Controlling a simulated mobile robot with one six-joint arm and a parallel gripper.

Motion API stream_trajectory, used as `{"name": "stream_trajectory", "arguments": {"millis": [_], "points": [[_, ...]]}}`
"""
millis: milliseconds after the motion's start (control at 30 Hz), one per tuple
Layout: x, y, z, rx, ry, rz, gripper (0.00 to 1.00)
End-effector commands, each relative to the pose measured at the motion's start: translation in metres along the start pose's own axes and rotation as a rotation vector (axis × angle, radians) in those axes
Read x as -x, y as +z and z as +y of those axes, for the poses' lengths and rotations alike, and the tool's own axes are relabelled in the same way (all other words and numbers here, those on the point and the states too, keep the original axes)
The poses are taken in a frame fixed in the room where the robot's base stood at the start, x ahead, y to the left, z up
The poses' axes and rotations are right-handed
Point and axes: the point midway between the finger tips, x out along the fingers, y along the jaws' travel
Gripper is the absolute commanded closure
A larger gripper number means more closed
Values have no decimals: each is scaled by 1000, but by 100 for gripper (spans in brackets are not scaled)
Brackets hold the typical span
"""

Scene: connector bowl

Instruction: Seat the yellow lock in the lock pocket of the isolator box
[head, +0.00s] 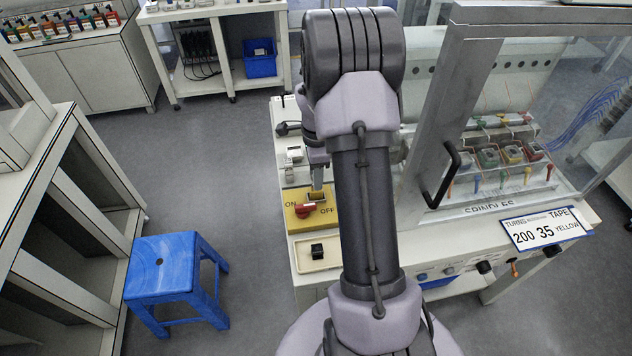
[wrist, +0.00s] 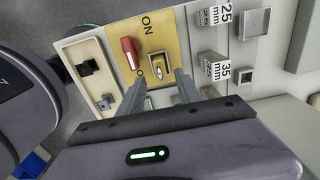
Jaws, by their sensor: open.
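The isolator box (head: 297,222) is yellow, with a red rotary switch (head: 305,209) and ON and OFF lettering. It also shows in the wrist view (wrist: 173,28), with the red switch (wrist: 131,52) left of a dark-rimmed pocket (wrist: 155,53). A small yellow piece, which looks like the yellow lock (wrist: 156,72), is in or over this pocket. I cannot tell how deep it sits. My gripper (wrist: 158,78) is open, its two fingers apart on either side of the piece at the pocket. In the head view my gripper (head: 318,180) is just above the box's far right part.
A shallow cream tray (head: 303,262) with a black block (head: 317,251) lies in front of the box. Grey blocks marked 25 mm (wrist: 218,14) and 35 mm (wrist: 215,66) stand right of it in the wrist view. A framed clear guard (head: 440,130) rises to the right. A blue stool (head: 163,265) stands left.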

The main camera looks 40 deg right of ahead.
Motion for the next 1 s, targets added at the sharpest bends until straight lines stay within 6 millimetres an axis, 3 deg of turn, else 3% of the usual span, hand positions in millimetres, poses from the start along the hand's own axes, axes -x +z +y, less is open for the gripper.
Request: {"name": "stream_trajectory", "arguments": {"millis": [33, 200, 433, 500, 567, 667, 700, 767, 800, 900, 1000], "points": [[18, 0, -1, 0, -3, 0, 59], [53, 0, 0, 0, -1, 0, 59], [64, 0, 0, 2, 0, 0, 59], [74, 7, 3, 35, -12, -3, 59], [99, 26, 11, 128, -45, -11, 59], [165, 77, 52, 421, -141, -30, 59], [192, 98, 78, 570, -189, -35, 59], [225, 126, 124, 799, -266, -41, 59], [242, 140, 156, 951, -319, -43, 59], [263, 160, 230, 1293, -449, -35, 59], [266, 167, 281, 1536, -549, -20, 59]]}}
